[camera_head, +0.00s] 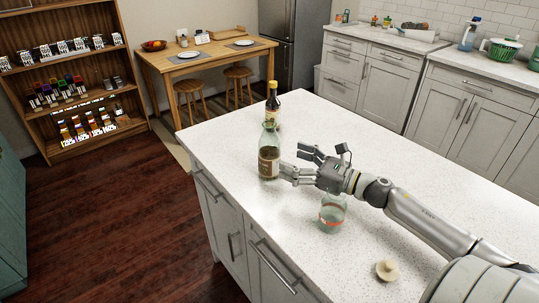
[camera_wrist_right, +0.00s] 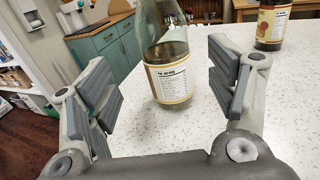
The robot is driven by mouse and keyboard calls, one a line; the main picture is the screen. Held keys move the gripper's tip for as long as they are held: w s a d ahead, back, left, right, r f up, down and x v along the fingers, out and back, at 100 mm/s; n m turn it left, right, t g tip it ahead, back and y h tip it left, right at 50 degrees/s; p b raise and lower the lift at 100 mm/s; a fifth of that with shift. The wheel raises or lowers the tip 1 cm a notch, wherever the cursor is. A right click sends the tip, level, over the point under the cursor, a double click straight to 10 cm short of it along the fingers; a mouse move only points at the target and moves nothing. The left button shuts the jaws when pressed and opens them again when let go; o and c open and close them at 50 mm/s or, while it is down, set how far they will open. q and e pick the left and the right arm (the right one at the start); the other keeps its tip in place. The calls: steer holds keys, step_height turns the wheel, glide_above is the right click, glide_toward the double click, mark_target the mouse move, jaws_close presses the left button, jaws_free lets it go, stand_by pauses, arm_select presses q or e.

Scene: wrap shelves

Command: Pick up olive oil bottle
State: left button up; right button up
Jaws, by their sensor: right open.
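A clear, greenish glass bottle with a pale label, likely the olive oil bottle (camera_head: 269,158), stands upright near the island's left edge. It also shows in the right wrist view (camera_wrist_right: 165,58), ahead and seen between the fingers. My right gripper (camera_head: 292,161) is open and empty, just right of this bottle, with its fingers toward it. In the right wrist view, the open fingers (camera_wrist_right: 161,88) show a gap on both sides of the bottle. My left gripper is not in view.
The white speckled island top (camera_head: 232,135) carries the bottles. A glass jar (camera_head: 332,213) stands below my right wrist, and a small beige lidded thing (camera_head: 387,270) lies nearer. A dining table (camera_head: 205,58) and shelves (camera_head: 75,65) stand beyond. The top's right part is clear.

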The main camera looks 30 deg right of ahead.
mark_target(279, 155)
steer(key=shift+x, duration=1.65)
steer(key=shift+d+p+x, duration=0.15)
steer(key=shift+p+x, duration=0.35)
steer(key=shift+x, duration=0.35)
steer(key=shift+d+p+x, duration=0.15)
steer(key=shift+p+x, duration=0.3)
steer(key=shift+x, duration=0.4)
steer(key=shift+w+a+f, duration=0.15)
steer(key=shift+w+a, duration=0.05)
steer(key=shift+w, duration=0.25)
steer(key=shift+w+a+f, duration=0.15)
steer(key=shift+w+a, duration=0.05)
steer(key=shift+w, duration=0.25)
steer(key=c, duration=1.4)
steer(key=shift+c, duration=0.4)
steer(key=shift+r, duration=0.25)
